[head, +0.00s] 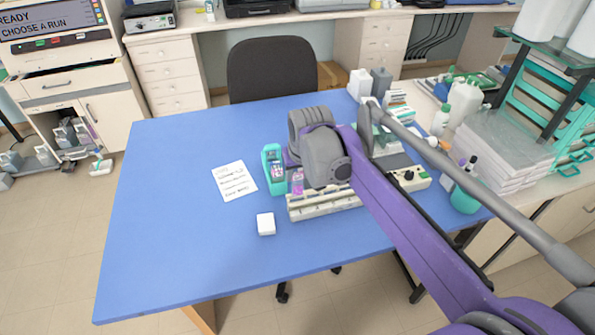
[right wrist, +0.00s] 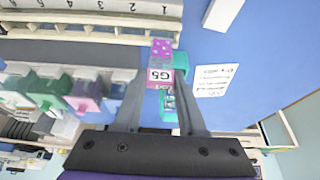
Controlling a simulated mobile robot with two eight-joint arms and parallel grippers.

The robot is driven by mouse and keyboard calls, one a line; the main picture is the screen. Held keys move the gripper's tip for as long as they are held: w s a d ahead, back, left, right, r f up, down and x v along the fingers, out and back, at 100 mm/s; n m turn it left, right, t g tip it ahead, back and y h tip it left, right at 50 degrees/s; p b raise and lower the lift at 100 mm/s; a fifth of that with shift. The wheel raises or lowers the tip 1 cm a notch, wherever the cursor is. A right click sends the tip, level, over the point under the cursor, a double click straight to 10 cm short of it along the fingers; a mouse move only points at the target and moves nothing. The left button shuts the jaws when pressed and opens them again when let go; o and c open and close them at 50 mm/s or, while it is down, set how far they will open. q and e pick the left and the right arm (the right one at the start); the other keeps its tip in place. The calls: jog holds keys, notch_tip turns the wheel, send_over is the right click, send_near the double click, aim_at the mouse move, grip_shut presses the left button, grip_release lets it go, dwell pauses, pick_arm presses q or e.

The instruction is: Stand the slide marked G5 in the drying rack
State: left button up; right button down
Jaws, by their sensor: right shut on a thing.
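The slide marked G5 (right wrist: 160,76) has a pink label and a purple stained end. My right gripper (right wrist: 159,82) is shut on it. In the head view, a pink and purple piece (head: 297,181) below my right wrist appears to be this slide. The teal holder (head: 273,152) stands just left of it; it also shows behind the slide in the right wrist view (right wrist: 180,64). The cream rack with numbered places (head: 327,209), apparently the drying rack, lies beside the slide, and its numbers show in the right wrist view (right wrist: 85,6). My right arm hides part of it. My left gripper is out of view.
A written sheet (head: 234,181) lies left of the holder and a small white block (head: 266,224) lies in front. A control box (head: 409,179) is at right. The table's left side is clear.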

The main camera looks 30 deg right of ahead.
aim_at(298, 186)
jog(key=shift+f+b, duration=0.85)
jog(key=shift+f, duration=0.55)
jog(key=shift+f+b, duration=0.65)
jog(key=shift+f, duration=0.5)
jog(key=shift+f, duration=0.3)
jog(key=shift+c, duration=2.1)
grip_release()
jog(key=shift+r, duration=0.1)
jog(key=v, duration=1)
jog(key=shift+s+r+p, duration=0.2)
jog(key=shift+r+p, duration=0.05)
jog(key=shift+p, duration=0.15)
